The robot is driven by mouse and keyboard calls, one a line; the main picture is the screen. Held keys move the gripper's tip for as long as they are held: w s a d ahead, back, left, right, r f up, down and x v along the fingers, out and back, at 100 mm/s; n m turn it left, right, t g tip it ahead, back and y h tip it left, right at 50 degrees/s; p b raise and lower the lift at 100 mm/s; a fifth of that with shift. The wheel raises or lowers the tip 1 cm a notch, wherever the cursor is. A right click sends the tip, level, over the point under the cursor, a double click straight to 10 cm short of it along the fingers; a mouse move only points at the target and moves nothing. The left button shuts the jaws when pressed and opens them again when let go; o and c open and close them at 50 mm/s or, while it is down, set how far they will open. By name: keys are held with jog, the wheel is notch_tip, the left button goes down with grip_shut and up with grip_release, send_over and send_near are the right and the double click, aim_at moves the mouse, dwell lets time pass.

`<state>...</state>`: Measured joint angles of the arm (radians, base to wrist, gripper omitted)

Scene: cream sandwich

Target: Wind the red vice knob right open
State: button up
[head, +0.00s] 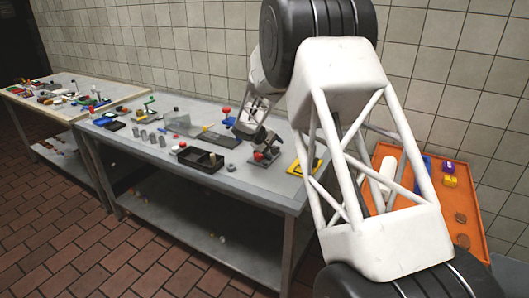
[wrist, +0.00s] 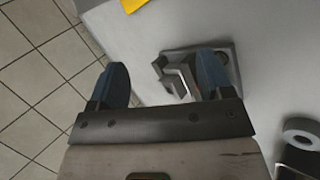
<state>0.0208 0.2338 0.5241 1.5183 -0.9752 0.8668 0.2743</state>
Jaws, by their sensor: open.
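The red knob (head: 258,156) shows in the head view on the grey vice (head: 262,166), near the front edge of the grey table. In the wrist view the vice (wrist: 178,76) is a grey metal block on a square base, and no red knob shows there. My gripper (wrist: 163,74) is open, with its two blue fingers apart. The right finger overlaps the vice in the picture and hides part of it; whether they touch I cannot tell. In the head view my gripper (head: 263,139) is just above the vice, small and partly unclear.
A black tray (head: 183,157) lies left of the vice. A yellow piece (head: 297,168) lies to its right and also shows in the wrist view (wrist: 132,4). A grey ring (wrist: 301,132) is at the right of the wrist view. An orange tray (head: 488,208) stands at right.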

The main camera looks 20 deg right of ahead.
aim_at(259, 154)
jog(key=w+a+m+g+y, duration=0.1)
jog(key=m+y, duration=0.1)
jog(key=m, duration=0.2)
jog(key=w+a+r+m+y, duration=0.1)
jog(key=w+m+y, duration=0.1)
jog(key=m, duration=0.3)
jog(key=w+a+r+m+g+y, duration=0.1)
jog(key=a+m+y, duration=0.1)
jog(key=m+y, duration=0.1)
jog(key=shift+w+r+m+g, duration=0.15)
jog(key=shift+m+g, duration=0.15)
jog(key=shift+m, duration=0.6)
jog(key=shift+w+a+r+m+y, duration=0.35)
jog(key=shift+a+m+y, duration=0.15)
jog(key=shift+m, duration=0.1)
jog(key=shift+d+f, duration=0.1)
jog(key=shift+f, duration=3.85)
jog(key=c, duration=0.9)
